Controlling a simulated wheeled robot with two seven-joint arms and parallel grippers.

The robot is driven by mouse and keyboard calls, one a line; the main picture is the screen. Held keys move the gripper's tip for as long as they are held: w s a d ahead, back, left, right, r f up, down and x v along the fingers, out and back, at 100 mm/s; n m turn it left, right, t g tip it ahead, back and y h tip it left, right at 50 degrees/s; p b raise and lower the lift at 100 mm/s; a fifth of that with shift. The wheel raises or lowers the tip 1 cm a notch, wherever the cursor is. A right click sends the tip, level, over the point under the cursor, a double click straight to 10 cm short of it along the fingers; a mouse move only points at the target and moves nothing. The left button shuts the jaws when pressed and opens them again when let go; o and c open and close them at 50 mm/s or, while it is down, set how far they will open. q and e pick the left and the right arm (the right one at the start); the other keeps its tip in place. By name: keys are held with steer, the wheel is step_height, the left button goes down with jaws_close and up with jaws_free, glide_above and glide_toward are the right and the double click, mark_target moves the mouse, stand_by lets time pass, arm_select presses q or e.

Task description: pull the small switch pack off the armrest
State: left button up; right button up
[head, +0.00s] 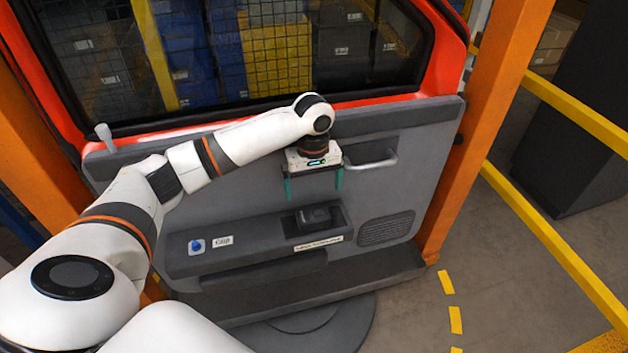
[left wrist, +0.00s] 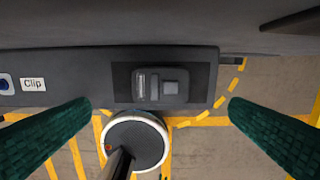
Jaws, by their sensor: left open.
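The small switch pack (head: 314,217) is a dark block seated in a recess of the grey armrest (head: 240,236) on the door panel. In the left wrist view the switch pack (left wrist: 160,85) shows from above, with a ribbed part and a square button, inside the dark recess of the armrest (left wrist: 80,67). My left gripper (head: 314,186) is open and empty above the switch pack, apart from it. Its green fingers (left wrist: 160,130) stand wide to the left and right in the wrist view. My right gripper is not in view.
A blue round knob (head: 196,246) and a "Clip" label (head: 223,241) sit at the armrest's left. A door pull handle (head: 375,162) is right of my gripper. A speaker grille (head: 386,229) lies lower right. Orange posts (head: 490,110) and yellow rails (head: 550,240) flank the door.

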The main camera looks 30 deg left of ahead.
mark_target(314, 214)
arm_select(q)
step_height(314, 214, down, 10)
steer(key=shift+f, duration=0.2)
steer(key=shift+c, duration=0.6)
steer(key=c, duration=1.3)
steer(key=shift+r, duration=0.1)
steer(key=shift+w+r+p, duration=0.15)
steer(key=shift+r+p, duration=0.05)
steer(key=shift+p, duration=0.3)
steer(key=shift+r, duration=0.1)
steer(key=shift+r, duration=0.1)
steer(key=shift+r+p, duration=0.1)
steer(key=shift+p, duration=0.25)
